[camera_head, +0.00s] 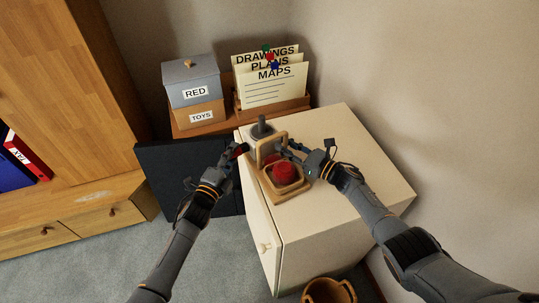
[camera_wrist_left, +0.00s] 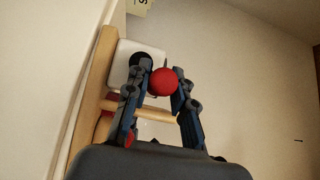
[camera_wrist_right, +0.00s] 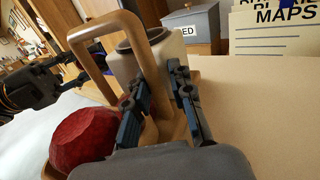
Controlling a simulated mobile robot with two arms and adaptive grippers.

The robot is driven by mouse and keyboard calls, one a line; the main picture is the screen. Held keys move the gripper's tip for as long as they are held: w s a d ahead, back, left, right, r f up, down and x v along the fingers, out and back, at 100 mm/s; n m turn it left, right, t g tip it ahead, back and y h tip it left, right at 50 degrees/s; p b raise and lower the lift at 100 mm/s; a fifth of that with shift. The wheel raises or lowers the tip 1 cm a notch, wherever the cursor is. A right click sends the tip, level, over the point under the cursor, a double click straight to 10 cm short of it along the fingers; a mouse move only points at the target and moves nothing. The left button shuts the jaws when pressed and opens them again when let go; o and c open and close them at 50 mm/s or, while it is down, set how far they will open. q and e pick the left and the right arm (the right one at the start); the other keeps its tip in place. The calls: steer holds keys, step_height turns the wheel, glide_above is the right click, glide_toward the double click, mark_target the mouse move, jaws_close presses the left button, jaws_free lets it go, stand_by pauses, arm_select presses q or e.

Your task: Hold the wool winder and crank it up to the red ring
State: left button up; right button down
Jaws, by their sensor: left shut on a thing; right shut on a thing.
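The wool winder (camera_head: 292,188) stands on a cream cabinet. It has a wooden base, a wooden arch (camera_wrist_right: 110,28), a pale body (camera_wrist_right: 145,65) with a grey spindle (camera_head: 262,127), and a red wool ball (camera_head: 284,173) at the front. My left gripper (camera_head: 242,150) is at the winder's left side, shut on a red knob (camera_wrist_left: 163,81), which sits between its fingertips. I cannot make out the red ring.
The cream cabinet top (camera_head: 345,140) is clear right of the winder. Behind it stand a grey-lidded box (camera_head: 190,80) labelled RED and a rack of papers (camera_head: 272,85). A wooden wardrobe (camera_head: 60,90) is at left, and a basket (camera_head: 329,291) is on the floor in front.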

arm_select(q)
steer(key=o, duration=1.3)
steer(key=shift+w+r, duration=0.1)
steer(key=shift+w, duration=0.05)
steer(key=shift+o, duration=0.2)
steer(key=s+a, duration=0.3)
steer(key=a, duration=0.3)
steer(key=shift+s+a, duration=0.25)
steer(key=shift+a, duration=0.15)
